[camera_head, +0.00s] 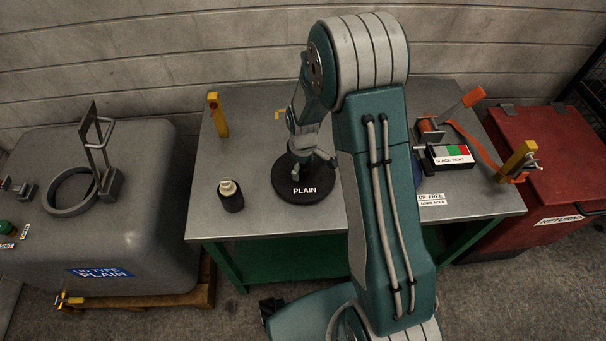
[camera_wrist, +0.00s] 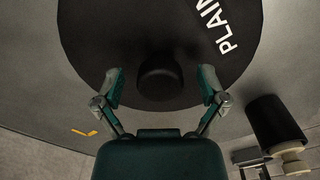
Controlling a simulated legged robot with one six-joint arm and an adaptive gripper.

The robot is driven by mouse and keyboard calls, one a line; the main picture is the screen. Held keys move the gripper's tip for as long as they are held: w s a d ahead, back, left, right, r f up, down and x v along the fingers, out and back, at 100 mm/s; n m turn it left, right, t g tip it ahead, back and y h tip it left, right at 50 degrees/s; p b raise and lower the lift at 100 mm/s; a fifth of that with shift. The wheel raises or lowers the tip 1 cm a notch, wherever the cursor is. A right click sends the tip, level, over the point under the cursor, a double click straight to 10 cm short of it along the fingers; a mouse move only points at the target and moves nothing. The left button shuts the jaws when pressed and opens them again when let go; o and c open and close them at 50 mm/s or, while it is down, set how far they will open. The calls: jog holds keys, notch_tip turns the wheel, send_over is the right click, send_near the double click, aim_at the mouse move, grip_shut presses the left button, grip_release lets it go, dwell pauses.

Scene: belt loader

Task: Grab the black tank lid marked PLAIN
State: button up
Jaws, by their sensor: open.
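The black round tank lid (camera_head: 289,193) marked PLAIN in white lies flat on the grey table. In the wrist view the lid (camera_wrist: 110,45) fills the top, with a dark round knob (camera_wrist: 160,77) at its middle. My gripper (camera_head: 305,161) is over the lid. In the wrist view my gripper's fingers (camera_wrist: 161,88) are open, one on each side of the knob, with gaps between. I cannot tell their exact height against the knob. My arm hides part of the table right of the lid.
A black bottle with a cream cap (camera_head: 230,196) stands left of the lid. A yellow post (camera_head: 217,115) is behind it. A grey tank (camera_head: 120,225) with an open ring neck stands left of the table (camera_head: 330,222).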

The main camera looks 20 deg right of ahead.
jog(key=shift+f, duration=0.15)
grip_shut()
